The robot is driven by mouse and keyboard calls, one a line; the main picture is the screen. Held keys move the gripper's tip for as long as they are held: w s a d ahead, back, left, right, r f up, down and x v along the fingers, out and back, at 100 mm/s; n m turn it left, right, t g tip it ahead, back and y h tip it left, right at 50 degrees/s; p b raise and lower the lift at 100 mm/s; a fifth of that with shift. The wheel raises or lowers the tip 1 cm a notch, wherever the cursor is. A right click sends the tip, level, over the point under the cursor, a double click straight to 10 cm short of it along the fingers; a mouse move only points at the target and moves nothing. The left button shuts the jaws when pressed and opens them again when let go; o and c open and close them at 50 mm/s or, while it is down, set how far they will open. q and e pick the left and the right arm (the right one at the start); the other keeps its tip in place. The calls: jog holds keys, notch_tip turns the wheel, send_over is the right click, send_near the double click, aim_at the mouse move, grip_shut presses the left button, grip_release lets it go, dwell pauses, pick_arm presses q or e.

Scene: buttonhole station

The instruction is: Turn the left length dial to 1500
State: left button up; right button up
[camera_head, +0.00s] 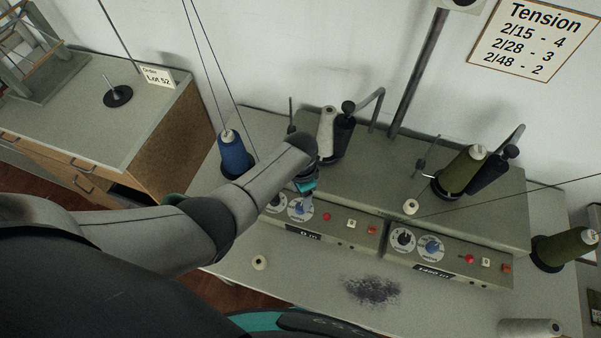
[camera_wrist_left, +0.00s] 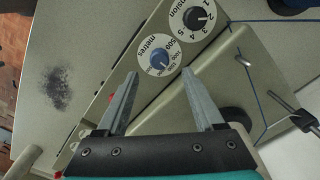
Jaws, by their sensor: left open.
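The left length dial (camera_head: 300,208) is a blue knob on a white disc, on the left grey control panel, whose display (camera_head: 309,234) reads 0 m. In the left wrist view the dial (camera_wrist_left: 159,60) faces me, marked metres; its exact pointer position is too small to read. My left gripper (camera_head: 305,196) is over the dial, its fingers mostly hidden by my arm in the head view. In the left wrist view the gripper (camera_wrist_left: 161,74) is open, with the knob framed just beyond its fingertips; contact cannot be told. My right gripper is not in view.
A black tension dial (camera_wrist_left: 196,18) sits beside the length dial. The right panel has its own blue dial (camera_head: 432,247) and a display near 1490. A blue cone (camera_head: 234,152) and a pale cone (camera_head: 326,130) stand nearby. Dark lint (camera_head: 372,290) lies on the tabletop.

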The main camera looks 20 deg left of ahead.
aim_at(300, 206)
pick_arm(q)
notch_tip(300, 206, up, 9)
dwell(0.6)
dwell(0.5)
